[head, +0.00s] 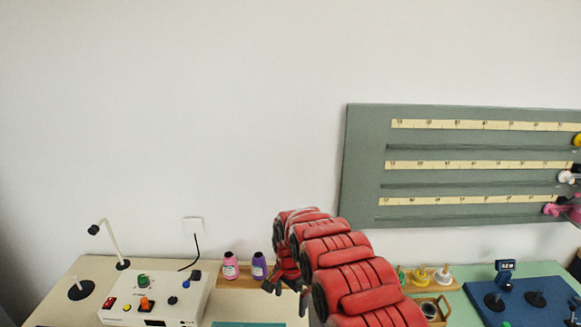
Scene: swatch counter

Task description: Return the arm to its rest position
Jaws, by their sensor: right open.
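My right arm (350,265) is red and reaches in from the bottom edge, over the middle of the counter. My right gripper (286,288) is at its far end, pointing down, just right of two small bottles. Its jaws are apart and I see nothing held between them. The arm hides part of the counter behind it. My left gripper is not in the head view.
A pink bottle (230,268) and a purple bottle (259,267) stand on a wooden strip. A white control box (160,295) and a lamp (108,243) are at left. At right are a blue board (520,300), a wooden holder (432,308) and a grey wall panel (460,145).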

